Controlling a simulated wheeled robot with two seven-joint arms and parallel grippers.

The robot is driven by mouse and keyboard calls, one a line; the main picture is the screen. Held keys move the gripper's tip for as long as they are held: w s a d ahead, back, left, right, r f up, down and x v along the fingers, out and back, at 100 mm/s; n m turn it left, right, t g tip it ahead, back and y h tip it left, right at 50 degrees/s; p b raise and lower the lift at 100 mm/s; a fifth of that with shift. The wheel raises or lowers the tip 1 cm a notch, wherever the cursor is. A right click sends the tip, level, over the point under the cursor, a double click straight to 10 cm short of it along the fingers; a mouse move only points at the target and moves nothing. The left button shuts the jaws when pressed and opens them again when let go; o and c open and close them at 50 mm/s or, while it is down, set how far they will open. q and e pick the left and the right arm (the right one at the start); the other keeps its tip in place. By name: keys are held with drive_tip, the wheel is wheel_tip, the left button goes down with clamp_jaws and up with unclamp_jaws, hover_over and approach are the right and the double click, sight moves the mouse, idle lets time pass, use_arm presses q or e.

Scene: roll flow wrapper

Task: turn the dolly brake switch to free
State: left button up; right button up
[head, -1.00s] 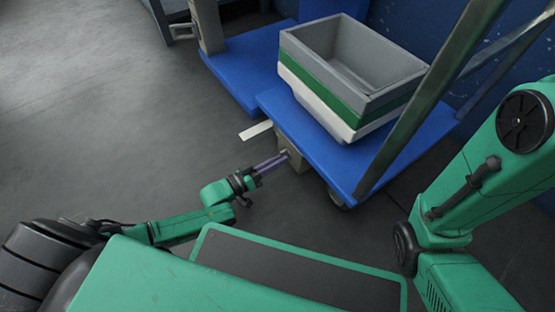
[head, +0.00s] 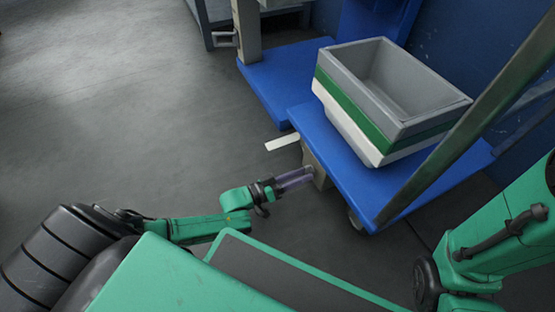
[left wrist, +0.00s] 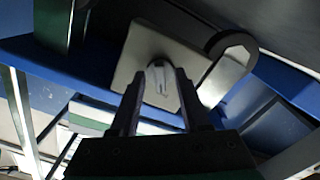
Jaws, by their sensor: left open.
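The blue dolly (head: 345,180) stands right of centre in the head view. A beige brake housing (head: 318,166) is fixed on its near edge. In the left wrist view the housing is a pale plate (left wrist: 135,58) with a small light switch knob (left wrist: 161,84) on it. My left gripper (head: 309,176) is open at the housing. In the left wrist view its dark fingers (left wrist: 160,92) lie on either side of the knob; I cannot tell whether they touch it. The switch is too small to read in the head view. My right gripper is out of view.
A stack of grey, green and white bins (head: 385,105) sits on the dolly. A metal handle bar (head: 465,130) rises at its right. A caster (left wrist: 228,62) is beside the housing. Another blue platform (head: 285,80) stands behind. The grey floor at left is clear.

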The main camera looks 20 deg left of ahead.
use_arm(q)
drive_tip(key=p+v, duration=0.5)
drive_tip(key=v, duration=0.9)
drive_tip(key=shift+s, duration=0.25)
drive_tip(key=shift+a, duration=0.2)
